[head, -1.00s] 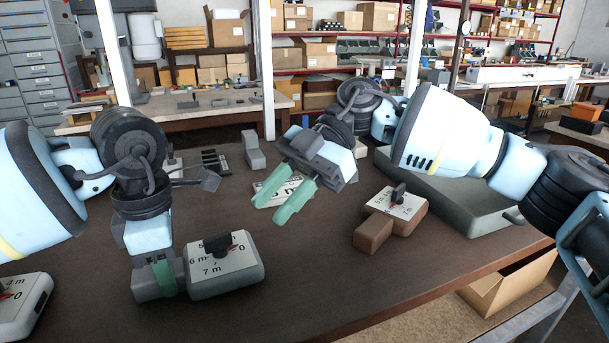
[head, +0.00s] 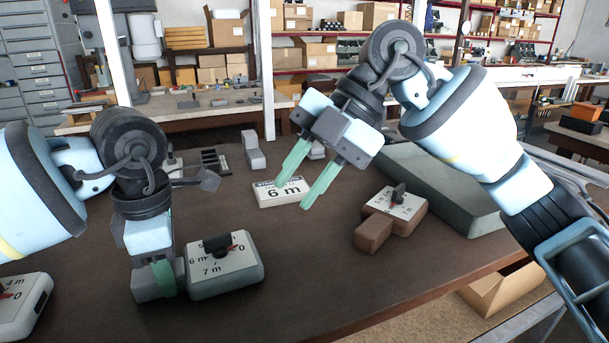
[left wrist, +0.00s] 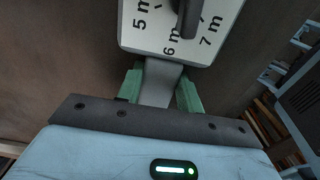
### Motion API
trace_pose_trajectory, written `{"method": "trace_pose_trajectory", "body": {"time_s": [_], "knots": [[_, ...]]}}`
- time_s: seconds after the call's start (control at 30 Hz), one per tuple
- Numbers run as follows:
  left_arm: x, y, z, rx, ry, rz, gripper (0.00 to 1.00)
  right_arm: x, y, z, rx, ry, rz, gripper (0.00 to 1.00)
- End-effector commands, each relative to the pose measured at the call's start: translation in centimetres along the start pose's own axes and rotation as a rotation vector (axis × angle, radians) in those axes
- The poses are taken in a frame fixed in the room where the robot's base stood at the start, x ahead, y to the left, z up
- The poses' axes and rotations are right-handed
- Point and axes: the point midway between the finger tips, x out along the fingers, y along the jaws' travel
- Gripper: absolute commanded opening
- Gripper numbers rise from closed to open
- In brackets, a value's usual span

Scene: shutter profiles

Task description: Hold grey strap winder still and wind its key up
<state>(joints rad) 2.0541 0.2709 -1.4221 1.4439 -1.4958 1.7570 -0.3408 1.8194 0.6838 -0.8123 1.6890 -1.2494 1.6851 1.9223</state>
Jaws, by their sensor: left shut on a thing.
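The grey strap winder (head: 226,280) lies on the table at front left, with a white dial face, a black key (head: 217,245) on top and a red pointer. My left gripper (head: 163,278) is shut on the grey block-like handle at the winder's left side. In the left wrist view, the green fingers of the left gripper (left wrist: 160,90) sit either side of that grey handle (left wrist: 160,80), and the dial (left wrist: 185,35) shows 5 m, 6 m and 7 m. My right gripper (head: 292,196) is open and empty, above the table to the right of the winder.
A brown winder (head: 378,225) with its own key stands at right, beside a large grey case (head: 445,190). A white winder (head: 22,305) is at the left edge. The table's middle front is clear.

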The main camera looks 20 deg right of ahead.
Motion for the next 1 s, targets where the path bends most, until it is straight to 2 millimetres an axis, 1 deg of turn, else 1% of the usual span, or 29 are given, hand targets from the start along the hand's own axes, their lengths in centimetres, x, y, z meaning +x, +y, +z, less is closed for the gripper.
{"method": "trace_pose_trajectory", "body": {"time_s": [0.43,0.57,0.67,0.77,0.9,1.0], "knots": [[0.0,0.0,0.0,0.001,-0.001,0.0,0.09,-0.3,0.0,0.2,-0.004,-0.023,0.013,0.31],[0.0,0.0,0.0,0.001,-0.001,0.0,0.09,0.1,0.1,0.4,0.025,0.013,0.009,0.31],[0.0,0.0,0.0,0.0,-0.001,0.0,0.09,1.0,0.3,0.8,0.102,0.102,0.002,0.31],[0.0,0.0,0.0,0.0,-0.001,0.0,0.09,2.1,0.8,1.4,0.221,0.228,0.001,0.31],[0.0,0.0,0.0,0.0,-0.001,0.0,0.09,3.2,1.6,2.8,0.403,0.391,0.015,0.31],[0.0,0.0,0.0,0.0,-0.001,0.0,0.09,3.6,2.2,3.8,0.511,0.475,0.031,0.31]]}}
